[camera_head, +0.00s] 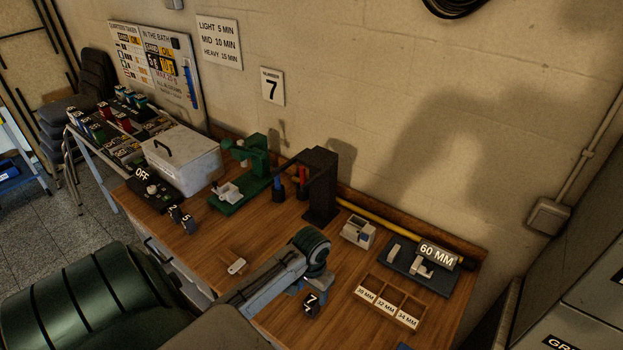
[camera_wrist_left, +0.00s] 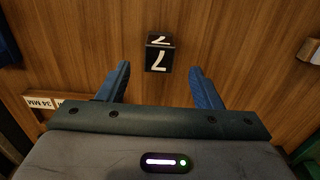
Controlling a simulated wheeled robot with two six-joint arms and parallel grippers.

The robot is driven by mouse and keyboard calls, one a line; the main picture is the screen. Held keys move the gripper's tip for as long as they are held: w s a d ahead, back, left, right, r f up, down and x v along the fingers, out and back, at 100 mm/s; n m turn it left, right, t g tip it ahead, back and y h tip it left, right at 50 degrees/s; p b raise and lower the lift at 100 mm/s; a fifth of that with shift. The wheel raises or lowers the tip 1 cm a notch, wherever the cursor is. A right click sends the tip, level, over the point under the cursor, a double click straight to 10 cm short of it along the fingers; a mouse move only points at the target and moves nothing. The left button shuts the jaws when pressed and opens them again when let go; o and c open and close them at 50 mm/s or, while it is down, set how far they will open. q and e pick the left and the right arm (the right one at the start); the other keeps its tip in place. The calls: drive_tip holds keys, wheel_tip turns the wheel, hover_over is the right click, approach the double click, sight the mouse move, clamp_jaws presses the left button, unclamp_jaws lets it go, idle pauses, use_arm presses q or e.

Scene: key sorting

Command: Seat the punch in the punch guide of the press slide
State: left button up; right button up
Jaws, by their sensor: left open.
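A dark block marked with a white 7 (camera_head: 311,306), which looks like the punch, stands on the wooden bench top. It also shows in the left wrist view (camera_wrist_left: 158,55), between and slightly beyond the blue fingertips. My left gripper (camera_head: 299,287) is open, close beside the 7 block, with nothing held. In the left wrist view my left gripper (camera_wrist_left: 160,73) has a finger on each side of the block, with gaps. A green press (camera_head: 258,158) stands at the back of the bench with a pale part on its base. I cannot make out the punch guide. My right gripper is not in view.
Blocks marked 2 (camera_head: 174,214) and 5 (camera_head: 188,225) stand at the left. A black stand (camera_head: 321,190) is at the back middle. A wooden sorter with millimetre labels (camera_head: 390,301) and a grey fixture (camera_head: 418,271) are at the right. A small pale tag (camera_head: 236,266) lies on bare wood.

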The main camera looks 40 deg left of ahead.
sight(311, 301)
use_arm(q)
wheel_tip(311, 301, down, 2)
drive_tip(key=shift+w+d+f, duration=0.1)
drive_tip(key=shift+d+f, duration=0.05)
drive_tip(key=shift+f, duration=0.3)
drive_tip(key=f+p, duration=0.1)
drive_tip(key=f, duration=0.1)
drive_tip(key=f+p, duration=0.1)
drive_tip(key=shift+s+f+p, duration=0.2)
drive_tip(key=shift+f+p, duration=0.1)
drive_tip(key=shift+f, duration=0.85)
drive_tip(key=shift+c, duration=0.5)
drive_tip(key=shift+w, duration=0.1)
clamp_jaws()
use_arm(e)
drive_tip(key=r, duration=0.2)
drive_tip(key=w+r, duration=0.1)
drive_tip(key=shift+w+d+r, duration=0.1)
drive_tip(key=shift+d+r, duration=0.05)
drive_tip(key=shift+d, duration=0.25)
use_arm(q)
drive_tip(key=shift+r, duration=0.1)
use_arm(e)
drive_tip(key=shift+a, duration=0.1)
